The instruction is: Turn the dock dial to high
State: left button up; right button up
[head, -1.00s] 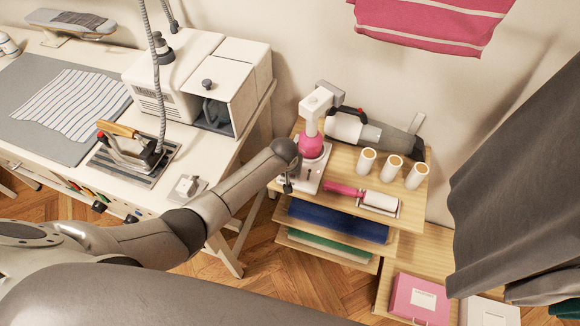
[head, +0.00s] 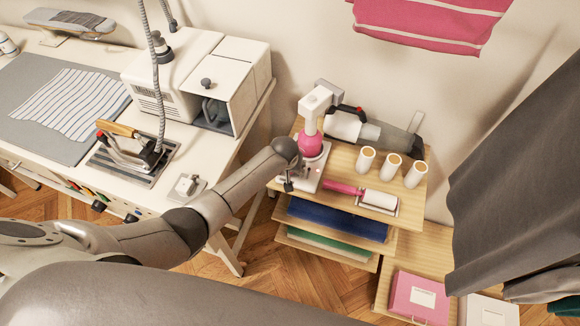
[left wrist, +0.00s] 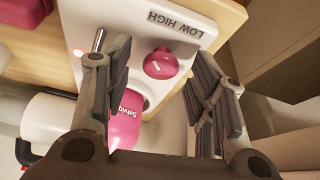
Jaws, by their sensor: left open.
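The white dock (head: 310,178) stands at the left of the wooden shelf top, with a pink round bottle on it. In the left wrist view the dock (left wrist: 140,28) shows a pink dial (left wrist: 159,64) with a small white mark, and a "LOW HIGH" label (left wrist: 175,23) printed near it, upside down. My left gripper (left wrist: 160,75) is open, its fingers on either side of the dial with gaps visible. In the head view my left gripper (head: 289,185) is at the dock's front, and my arm hides part of it. My right gripper is not in view.
A pink lint roller (head: 380,200), white cups (head: 390,166) and a handheld vacuum (head: 360,130) share the shelf. The ironing table (head: 225,150) stands left.

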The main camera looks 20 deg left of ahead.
pick_arm(q)
jog(key=v, duration=1.2)
jog(key=shift+w, duration=0.1)
dwell(0.4)
jog(key=s+a+f+m+g+b, duration=0.1)
jog(key=s+f, duration=0.4)
jog(key=f, duration=0.5)
jog(key=s+a+f+b, duration=0.1)
jog(key=s+a+f, duration=0.1)
jog(key=s+f, duration=0.55)
jog(key=s+a+f+m+g+b, duration=0.1)
jog(key=s+f, duration=0.2)
jog(key=f, duration=0.8)
jog(key=s+a+f, duration=0.1)
jog(key=s+f, duration=0.4)
jog(key=s, duration=0.5)
jog(key=s+a+f+m+g+b, duration=0.1)
jog(key=s+f, duration=0.4)
jog(key=s, duration=0.5)
jog(key=s+a+f+b, duration=0.1)
jog(key=s+f, duration=0.4)
jog(key=s, duration=0.5)
jog(key=shift+s+a+m+g+h, duration=0.2)
jog(key=shift+m+g+h, duration=0.1)
jog(key=shift+m, duration=0.1)
jog(key=shift+f, duration=0.1)
